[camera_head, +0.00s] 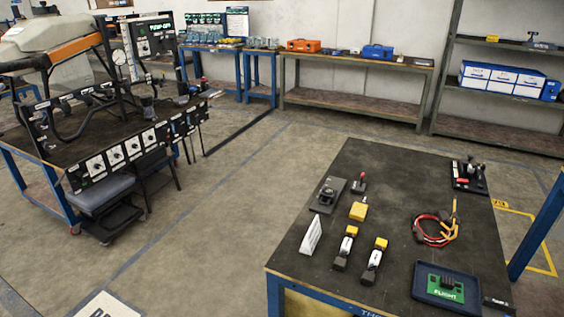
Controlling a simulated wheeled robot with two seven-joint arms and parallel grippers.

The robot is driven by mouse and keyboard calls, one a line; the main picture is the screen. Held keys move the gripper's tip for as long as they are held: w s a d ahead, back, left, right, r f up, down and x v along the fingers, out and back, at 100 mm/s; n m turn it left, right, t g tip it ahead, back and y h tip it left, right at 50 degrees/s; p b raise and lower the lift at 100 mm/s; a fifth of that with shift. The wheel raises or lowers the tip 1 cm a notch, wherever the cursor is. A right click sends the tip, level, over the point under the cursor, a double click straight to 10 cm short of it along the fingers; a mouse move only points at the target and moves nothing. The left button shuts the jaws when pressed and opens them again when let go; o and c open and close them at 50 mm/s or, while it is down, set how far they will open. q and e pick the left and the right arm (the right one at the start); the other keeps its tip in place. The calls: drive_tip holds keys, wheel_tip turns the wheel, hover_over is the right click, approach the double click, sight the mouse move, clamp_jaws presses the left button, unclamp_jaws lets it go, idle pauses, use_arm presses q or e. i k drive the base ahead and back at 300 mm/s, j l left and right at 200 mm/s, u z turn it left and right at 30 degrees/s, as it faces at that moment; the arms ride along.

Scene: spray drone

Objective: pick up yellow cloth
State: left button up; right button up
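A small yellow item (358,211) lies near the middle of the dark-topped table (400,185) at the right. It looks like a folded yellow cloth, but it is too small to be sure. Two black-and-white items with yellow ends, a left one (345,248) and a right one (374,261), lie just in front of it. Neither of my grippers is in view, and nothing is seen touching the yellow item.
The table also holds a black device (327,194), a red-topped stick (359,184), a white card (311,236), red and yellow cables (434,230) and a blue tray (447,287). A control-panel bench (110,135) stands left. Open floor (225,230) lies between.

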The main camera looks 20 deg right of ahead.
sight(358, 213)
drive_tip(key=z, duration=1.25)
